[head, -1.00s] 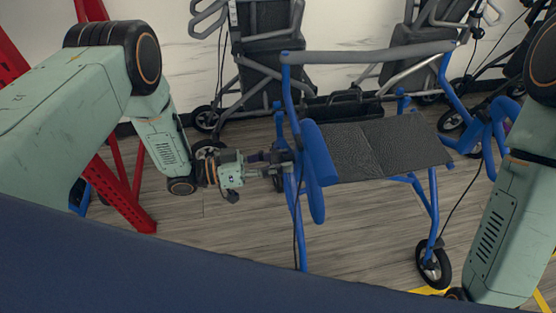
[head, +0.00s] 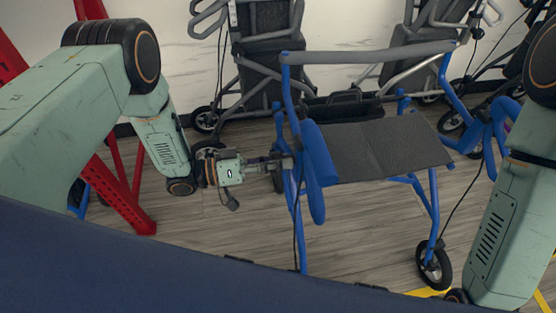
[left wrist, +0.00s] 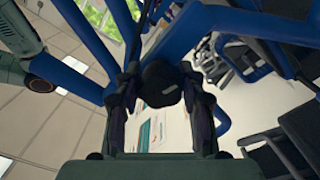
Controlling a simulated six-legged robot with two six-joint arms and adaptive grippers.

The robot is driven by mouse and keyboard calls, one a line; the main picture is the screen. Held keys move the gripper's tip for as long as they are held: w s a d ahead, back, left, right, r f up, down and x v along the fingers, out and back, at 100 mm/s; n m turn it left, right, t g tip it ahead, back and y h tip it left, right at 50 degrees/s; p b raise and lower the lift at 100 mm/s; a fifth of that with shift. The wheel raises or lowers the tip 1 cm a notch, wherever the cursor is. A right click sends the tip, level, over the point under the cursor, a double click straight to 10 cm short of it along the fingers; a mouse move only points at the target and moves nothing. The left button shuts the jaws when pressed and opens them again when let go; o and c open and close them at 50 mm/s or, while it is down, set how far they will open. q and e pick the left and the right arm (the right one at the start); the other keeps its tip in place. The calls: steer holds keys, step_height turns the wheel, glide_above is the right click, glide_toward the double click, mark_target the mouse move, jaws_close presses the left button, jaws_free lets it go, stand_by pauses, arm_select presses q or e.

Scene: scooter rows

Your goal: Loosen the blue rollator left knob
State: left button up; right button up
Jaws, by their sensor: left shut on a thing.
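The blue rollator (head: 318,160) stands upright on the floor in the middle of the head view, with a dark seat and grey top bar. My left gripper (head: 283,163) reaches its left side frame from the left. In the left wrist view, a round black knob (left wrist: 160,86) sits between the two fingers, against the blue frame tubes. My left gripper is shut on this knob. In the head view the fingers and frame hide the knob. My right arm shows at the right edge; its gripper is out of view.
A red upright frame (head: 122,195) stands at the left, near my left arm. Folded dark walking aids (head: 262,60) stand behind the rollator along the wall. A front wheel (head: 435,268) is near my right arm. Wooden floor (head: 210,225) is clear below my left gripper.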

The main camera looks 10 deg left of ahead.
arm_select(q)
steer(key=o, duration=1.2)
steer(key=shift+c, duration=0.2)
steer(key=v, duration=1.2)
